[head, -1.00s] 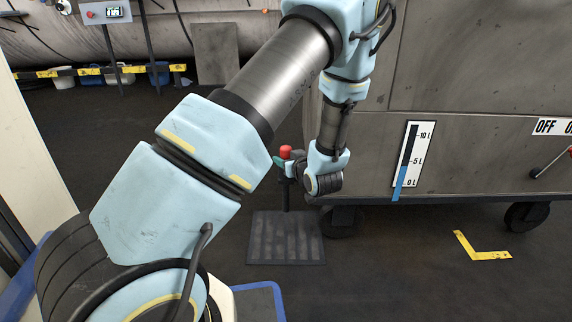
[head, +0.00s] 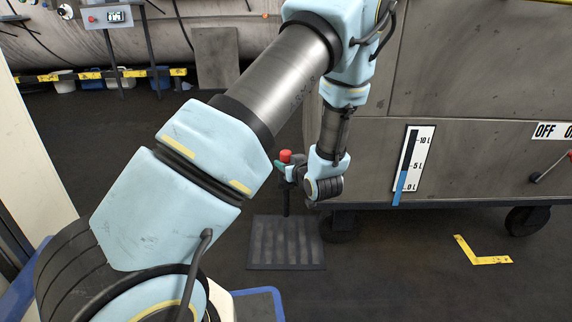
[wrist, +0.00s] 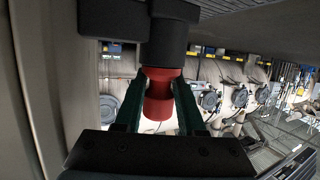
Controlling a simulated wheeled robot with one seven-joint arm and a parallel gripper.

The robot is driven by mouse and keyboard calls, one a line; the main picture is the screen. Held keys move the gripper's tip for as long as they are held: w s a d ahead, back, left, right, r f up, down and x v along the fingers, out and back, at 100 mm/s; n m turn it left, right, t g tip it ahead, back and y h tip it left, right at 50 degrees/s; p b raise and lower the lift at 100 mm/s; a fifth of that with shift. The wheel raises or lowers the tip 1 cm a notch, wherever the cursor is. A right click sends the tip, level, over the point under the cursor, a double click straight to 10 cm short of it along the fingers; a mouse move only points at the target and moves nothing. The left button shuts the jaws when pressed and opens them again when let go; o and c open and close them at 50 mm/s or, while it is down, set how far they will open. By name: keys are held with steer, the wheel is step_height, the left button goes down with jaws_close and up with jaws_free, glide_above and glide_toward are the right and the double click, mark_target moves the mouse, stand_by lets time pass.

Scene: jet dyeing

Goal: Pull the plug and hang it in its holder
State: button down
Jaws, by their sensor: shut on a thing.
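The red plug (head: 286,156) shows at the top of a thin dark upright post (head: 286,197), beside the grey machine's lower left edge. In the wrist view the plug (wrist: 158,98) is a red grooved piece whose far end meets a black fitting (wrist: 166,40). My gripper (wrist: 158,82) has its two dark green fingers on both sides of the plug, shut on it. In the head view my gripper (head: 283,169) reaches in from the right at the plug, small and partly hidden by my wrist. I cannot make out the holder for certain.
The large grey machine (head: 470,90) stands right of my wrist, with a level gauge (head: 413,165) and a lever (head: 552,164). A dark ribbed floor plate (head: 286,250) lies below the post. A yellow floor mark (head: 483,259) lies right. Open dark floor extends left.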

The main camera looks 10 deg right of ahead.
mark_target(287, 152)
steer(key=r+p, duration=0.1)
steer(key=r, duration=0.1)
steer(key=r+p, duration=0.2)
steer(key=r, duration=0.1)
steer(key=r+p, duration=0.1)
steer(key=r, duration=0.1)
steer(key=shift+s+d+r+p, duration=0.1)
steer(key=shift+s+r+p, duration=0.1)
steer(key=shift+s+p, duration=0.15)
steer(key=s+d+p, duration=0.1)
steer(key=s+p, duration=0.1)
steer(key=s, duration=0.6)
steer(key=s+d+p, duration=0.2)
steer(key=s, duration=0.7)
steer(key=shift+d+f+p, duration=0.25)
steer(key=shift+p, duration=0.05)
steer(key=shift+r, duration=0.1)
